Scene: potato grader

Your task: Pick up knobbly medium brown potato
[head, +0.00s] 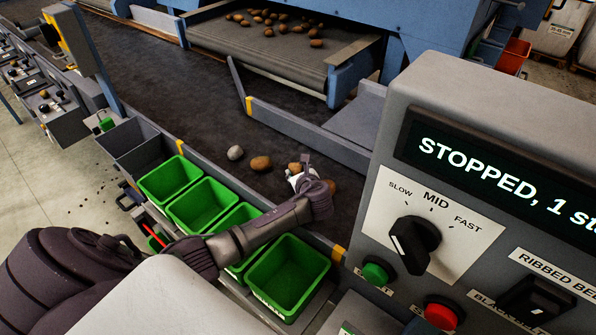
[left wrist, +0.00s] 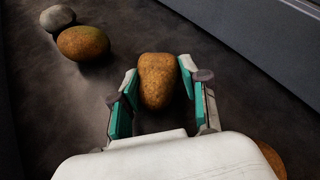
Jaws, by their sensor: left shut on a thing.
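A knobbly brown potato (left wrist: 157,80) sits between the two fingers of my left gripper (left wrist: 159,74) in the left wrist view. It is wider at the far end, and the gripper is shut on it. In the head view, part of this potato (head: 294,167) shows at the tip of my left gripper (head: 299,176), low over the dark belt. A smoother brown-green potato (head: 261,163) lies just to the left; it also shows in the left wrist view (left wrist: 83,43). My right gripper is not in view.
A grey stone-like lump (head: 235,152) lies on the belt (head: 190,95). Another brown potato (head: 331,187) is partly hidden behind my gripper. Green bins (head: 170,182) line the near edge. A control box (head: 470,130) reading STOPPED stands at right; more potatoes lie upstream.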

